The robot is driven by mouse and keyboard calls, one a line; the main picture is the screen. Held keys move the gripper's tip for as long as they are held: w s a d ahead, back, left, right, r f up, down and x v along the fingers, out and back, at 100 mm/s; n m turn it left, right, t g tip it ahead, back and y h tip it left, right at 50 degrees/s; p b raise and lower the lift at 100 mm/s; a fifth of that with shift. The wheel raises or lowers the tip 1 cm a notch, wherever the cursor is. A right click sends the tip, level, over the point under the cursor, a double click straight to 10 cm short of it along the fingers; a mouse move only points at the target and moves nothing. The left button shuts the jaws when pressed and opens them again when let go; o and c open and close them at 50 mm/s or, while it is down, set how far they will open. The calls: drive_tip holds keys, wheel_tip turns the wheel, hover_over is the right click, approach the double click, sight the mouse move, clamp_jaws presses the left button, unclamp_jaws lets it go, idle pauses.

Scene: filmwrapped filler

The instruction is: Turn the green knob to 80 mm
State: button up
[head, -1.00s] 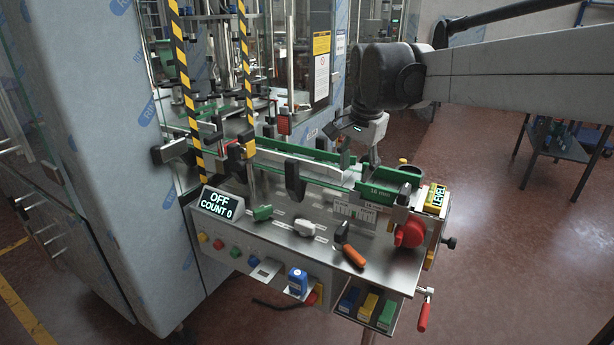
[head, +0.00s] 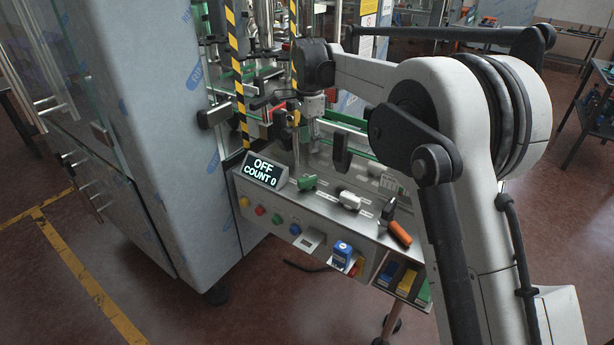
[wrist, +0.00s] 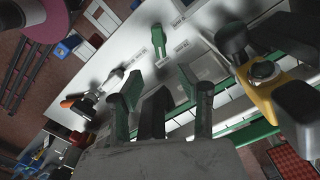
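A green knob (head: 308,183) stands on the steel panel (head: 330,208), just right of the OFF / COUNT 0 display. In the wrist view the green knob (wrist: 158,38) points toward the top of the picture, beyond my fingertips. My gripper (head: 308,138) is above the panel, behind the green knob in the head view and apart from it. In the wrist view my gripper (wrist: 160,88) shows two spread fingers with green inner pads. A dark upright part shows between them; I cannot tell whether it is held. My arm hides the panel's right end; no 80 mm mark is readable.
A white knob (head: 349,200) and an orange-handled tool (head: 399,233) are to the right on the panel. A black bracket (head: 342,153) rises behind them. Striped posts (head: 238,85) and the display (head: 265,171) are close on the left. A yellow-black clamp (wrist: 265,80) is right of my fingers.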

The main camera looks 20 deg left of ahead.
sight(309, 177)
wheel_tip(309, 177, down, 14)
drive_tip(key=shift+r+p, duration=0.25)
drive_tip(key=shift+p, duration=0.2)
clamp_jaws()
